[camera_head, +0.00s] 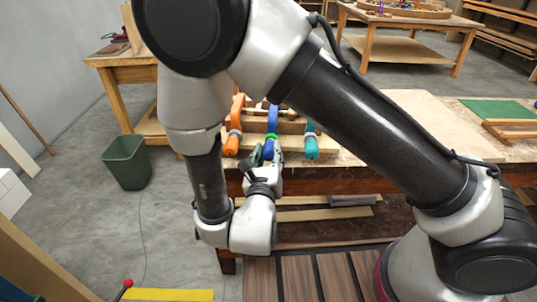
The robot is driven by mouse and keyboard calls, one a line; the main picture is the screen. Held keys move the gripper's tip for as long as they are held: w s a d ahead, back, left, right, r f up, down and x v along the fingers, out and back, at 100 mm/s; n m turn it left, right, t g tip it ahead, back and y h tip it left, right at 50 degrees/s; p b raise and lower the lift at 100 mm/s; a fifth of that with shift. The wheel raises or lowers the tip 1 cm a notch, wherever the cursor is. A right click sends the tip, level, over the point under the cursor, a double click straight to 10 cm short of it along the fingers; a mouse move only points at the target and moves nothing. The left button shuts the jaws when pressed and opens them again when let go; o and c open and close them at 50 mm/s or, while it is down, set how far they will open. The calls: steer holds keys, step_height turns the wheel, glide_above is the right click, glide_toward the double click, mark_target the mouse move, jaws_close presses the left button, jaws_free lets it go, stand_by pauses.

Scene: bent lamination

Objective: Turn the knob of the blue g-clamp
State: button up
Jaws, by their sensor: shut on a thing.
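The blue g-clamp (272,119) stands upright at the front edge of the workbench (335,152), between an orange clamp and a teal clamp. Its lower end, with the knob, reaches down to my gripper (265,155). My gripper is shut on the blue clamp's knob, just in front of the bench edge. A small green part shows at the clamp's lower end. The fingers and my wrist hide most of the knob, so its exact turn cannot be seen.
An orange clamp (234,128) stands close on the left and a teal clamp (311,141) close on the right. Wooden pieces lie on the bench's lower shelf. A green bin (126,162) stands on the floor at left. A green mat (497,110) lies at the bench's right.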

steer(key=shift+a, duration=0.1)
steer(key=o, duration=1)
steer(key=shift+o, duration=0.2)
steer(key=s+a, duration=0.2)
steer(key=s, duration=0.9)
steer(key=shift+s, duration=0.4)
